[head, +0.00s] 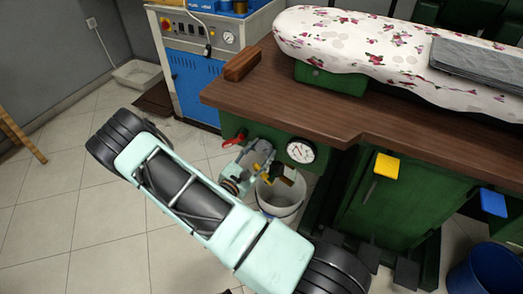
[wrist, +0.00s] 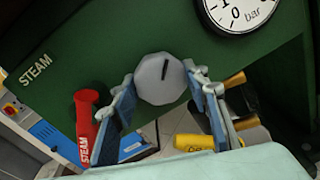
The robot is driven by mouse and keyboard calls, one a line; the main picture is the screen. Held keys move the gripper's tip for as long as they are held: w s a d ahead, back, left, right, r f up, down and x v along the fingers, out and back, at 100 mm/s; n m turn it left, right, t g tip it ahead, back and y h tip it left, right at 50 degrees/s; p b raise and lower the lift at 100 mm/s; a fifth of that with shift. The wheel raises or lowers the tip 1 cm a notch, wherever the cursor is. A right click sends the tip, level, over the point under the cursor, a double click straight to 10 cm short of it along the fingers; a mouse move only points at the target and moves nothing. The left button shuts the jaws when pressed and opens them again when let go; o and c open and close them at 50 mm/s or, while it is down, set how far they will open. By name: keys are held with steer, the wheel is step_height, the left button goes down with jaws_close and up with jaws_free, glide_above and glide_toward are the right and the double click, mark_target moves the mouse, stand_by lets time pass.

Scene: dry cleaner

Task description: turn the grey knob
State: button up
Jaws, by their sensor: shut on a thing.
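The grey knob (wrist: 158,84) is a pale, faceted knob with a dark mark on its face, mounted on the green panel (wrist: 120,45). In the wrist view the mark is nearly upright, its top leaning slightly right. My gripper (wrist: 160,80) has one finger on each side of the knob and is shut on it. In the head view my gripper (head: 256,158) is at the green front below the brown worktop, left of the gauge. My arm and gripper make the knob hard to pick out there.
A red steam handle (wrist: 87,118) is close left of my gripper; a yellow handle (wrist: 193,142) is below right. A pressure gauge (head: 300,151) sits right of the knob. The brown worktop (head: 290,105) overhangs above. A white bucket (head: 283,197) stands below.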

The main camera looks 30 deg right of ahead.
steer(key=shift+m+y, duration=0.3)
steer(key=shift+m, duration=1.8)
steer(key=shift+s, duration=0.1)
steer(key=o, duration=1.2)
steer(key=shift+c, duration=0.2)
steer(key=f+v, duration=0.1)
steer(key=v, duration=1.1)
steer(key=shift+r, duration=0.45)
